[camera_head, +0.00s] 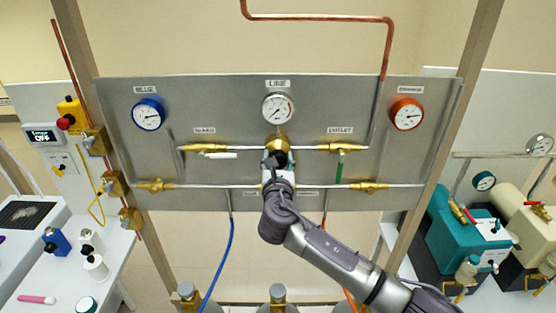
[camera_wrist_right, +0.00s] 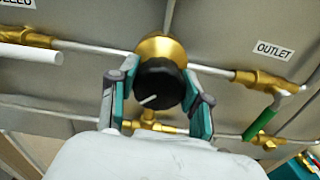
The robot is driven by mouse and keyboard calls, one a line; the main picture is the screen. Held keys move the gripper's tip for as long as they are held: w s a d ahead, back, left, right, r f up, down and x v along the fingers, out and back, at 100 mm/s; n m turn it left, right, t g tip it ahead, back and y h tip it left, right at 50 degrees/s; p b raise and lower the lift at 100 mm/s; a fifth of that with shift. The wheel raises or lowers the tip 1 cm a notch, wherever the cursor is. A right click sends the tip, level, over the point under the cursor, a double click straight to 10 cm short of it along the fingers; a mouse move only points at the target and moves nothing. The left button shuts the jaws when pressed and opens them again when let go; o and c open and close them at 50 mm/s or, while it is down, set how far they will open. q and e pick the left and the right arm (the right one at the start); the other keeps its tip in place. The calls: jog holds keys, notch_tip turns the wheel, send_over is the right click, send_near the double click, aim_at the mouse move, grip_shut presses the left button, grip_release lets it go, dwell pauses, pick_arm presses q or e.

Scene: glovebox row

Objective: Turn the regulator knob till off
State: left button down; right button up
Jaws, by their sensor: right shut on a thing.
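The regulator knob (camera_wrist_right: 160,85) is black and round with a white pointer line, which points to the lower left in the right wrist view. It sits on a brass regulator body (camera_wrist_right: 162,47) on the grey panel. My right gripper (camera_wrist_right: 160,95) is shut on the knob, one finger on each side of it. In the head view my right gripper (camera_head: 277,163) covers most of the knob, and the brass body (camera_head: 277,143) shows just above it. The line gauge (camera_head: 278,108) is above the regulator. My left gripper is in neither view.
The grey panel (camera_head: 330,95) carries a blue gauge (camera_head: 148,114), an orange gauge (camera_head: 407,114), brass valves and pipes. A white lever (camera_head: 220,155) is left of the regulator, a green lever (camera_head: 339,172) right. A blue hose (camera_head: 217,265) hangs below.

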jog(key=shift+f, duration=0.15)
jog(key=o, duration=1.2)
jog(key=shift+c, duration=0.2)
jog(key=s, duration=1.2)
